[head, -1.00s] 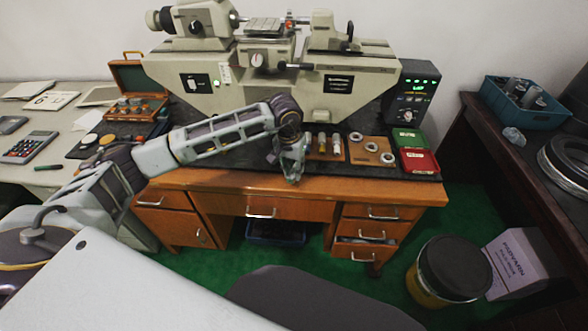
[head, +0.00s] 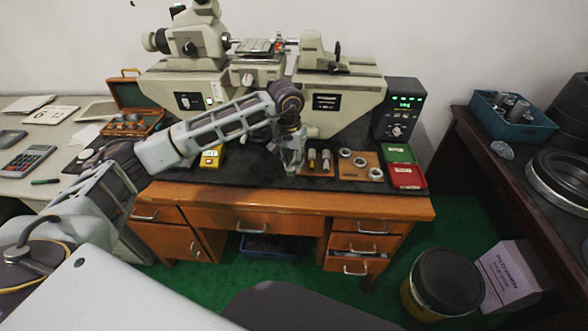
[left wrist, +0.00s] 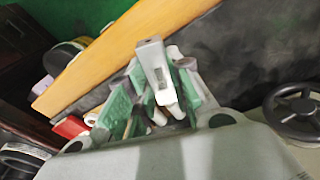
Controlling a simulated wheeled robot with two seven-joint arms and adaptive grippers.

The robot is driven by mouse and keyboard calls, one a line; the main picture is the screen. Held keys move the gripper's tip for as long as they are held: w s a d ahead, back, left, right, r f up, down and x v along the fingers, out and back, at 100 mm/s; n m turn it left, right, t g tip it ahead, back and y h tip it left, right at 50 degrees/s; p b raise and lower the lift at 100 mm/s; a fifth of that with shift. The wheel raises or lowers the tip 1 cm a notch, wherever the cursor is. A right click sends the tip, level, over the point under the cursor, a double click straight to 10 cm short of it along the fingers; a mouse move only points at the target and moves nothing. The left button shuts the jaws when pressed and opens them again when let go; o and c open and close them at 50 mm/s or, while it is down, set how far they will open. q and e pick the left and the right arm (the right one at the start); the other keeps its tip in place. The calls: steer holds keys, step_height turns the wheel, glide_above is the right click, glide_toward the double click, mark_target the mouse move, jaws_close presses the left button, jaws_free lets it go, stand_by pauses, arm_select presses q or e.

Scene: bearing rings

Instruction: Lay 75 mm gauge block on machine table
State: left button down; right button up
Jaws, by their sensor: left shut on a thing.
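The 75 mm gauge block (left wrist: 155,65) is a pale grey bar in the left wrist view, held between the green-padded fingers. My left gripper (head: 292,160) is shut on it, above the dark bench top, just left of the wooden tray with vials. In the head view the block is too small to make out clearly. The machine table (head: 258,46) is the small flat platform in the middle of the beige measuring machine, behind and above my left gripper and apart from it. My right gripper is not in view.
The machine's headstock (head: 195,42) and tailstock (head: 318,50) flank the table. On the bench stand a wooden tray with vials (head: 318,162), a ring board (head: 361,165), green and red boxes (head: 407,176), a readout box (head: 398,110) and an open wooden case (head: 133,105).

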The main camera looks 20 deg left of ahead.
arm_select(q)
steer(key=w+a+r+n+p, duration=0.1)
steer(key=w+a+r+p, duration=0.15)
steer(key=r, duration=0.65)
steer(key=w+a+r+p, duration=0.2)
steer(key=a+r+p, duration=0.15)
steer(key=r, duration=0.55)
steer(key=w+a+r+n+p, duration=0.1)
steer(key=w+a+r+p, duration=0.2)
steer(key=r, duration=0.6)
steer(key=s+a+r+n+p, duration=0.2)
steer(key=a+r+n+p, duration=0.25)
steer(key=a+r, duration=0.45)
steer(key=s+a+f+n+y, duration=0.1)
steer(key=s+a+n, duration=0.4)
steer(key=n, duration=0.8)
steer(key=shift+s+a+f+g+y, duration=0.4)
steer(key=shift+a+f, duration=0.05)
steer(key=shift+a, duration=0.65)
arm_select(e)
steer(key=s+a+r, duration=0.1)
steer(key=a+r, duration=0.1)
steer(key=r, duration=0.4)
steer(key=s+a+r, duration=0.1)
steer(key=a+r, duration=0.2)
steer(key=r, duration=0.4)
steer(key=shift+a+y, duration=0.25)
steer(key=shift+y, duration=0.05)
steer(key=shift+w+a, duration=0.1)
